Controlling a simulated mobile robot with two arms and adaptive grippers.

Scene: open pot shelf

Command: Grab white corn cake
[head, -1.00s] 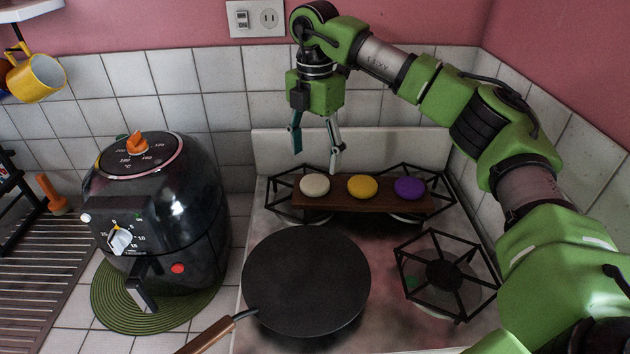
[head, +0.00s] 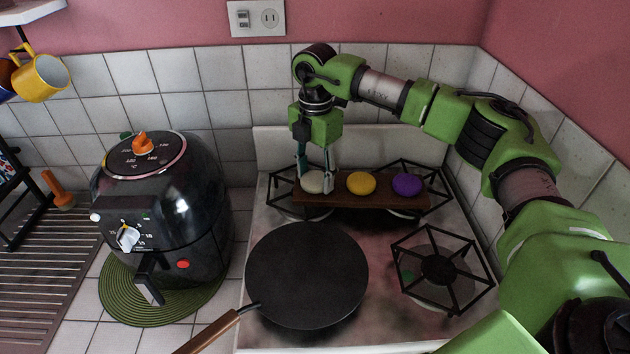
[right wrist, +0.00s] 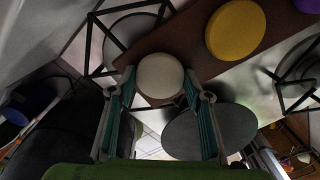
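The white corn cake (head: 313,183) is a small pale round cake at the left end of a brown wooden board (head: 385,199). It also shows in the right wrist view (right wrist: 160,75), between the fingertips. My right gripper (head: 316,180) points down over it, one finger at each side. The fingertips (right wrist: 159,78) appear to touch the cake's sides, and it still rests on or very near the board. The fingers cover part of its edges in the head view. My left gripper is in neither view.
A yellow cake (head: 361,183) and a purple cake (head: 407,184) sit to the right on the board. A dark flat pan (head: 306,275) lies in front on the stove. A black air fryer (head: 165,215) stands left. The tiled wall is close behind.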

